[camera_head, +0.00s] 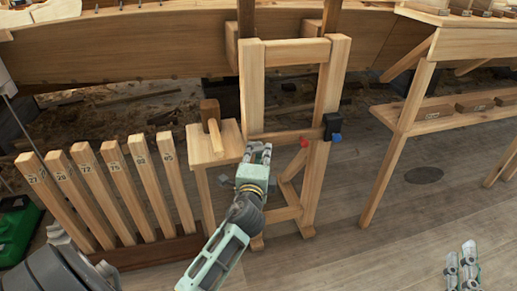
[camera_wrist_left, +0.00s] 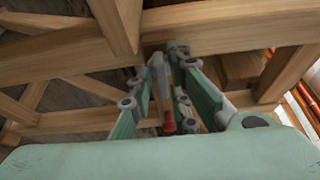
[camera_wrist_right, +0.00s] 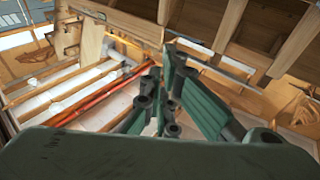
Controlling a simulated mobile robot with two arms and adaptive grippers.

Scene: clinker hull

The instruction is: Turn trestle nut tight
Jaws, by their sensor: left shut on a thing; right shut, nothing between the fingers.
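The wooden trestle (camera_head: 335,75) stands upright under the hull, with a crossbar at mid-height. My left gripper (camera_head: 258,152) is at the trestle's left post by that crossbar, shut on a small part that its fingers mostly hide. In the left wrist view the fingers (camera_wrist_left: 172,70) close around a narrow piece, with a red part (camera_wrist_left: 168,127) showing between them. A red knob (camera_head: 304,142) shows right of the gripper, apart from it. A black block (camera_head: 332,124) with a blue knob (camera_head: 337,137) is on the right post. My right gripper (camera_head: 462,262) is shut and empty, low at the right.
A small wooden stand (camera_head: 208,147) with a mallet (camera_head: 210,112) is just left of the trestle. Several numbered wooden slats (camera_head: 120,190) stand in a rack further left. A wooden bench (camera_head: 400,125) with a shelf is at the right. The floor between is clear.

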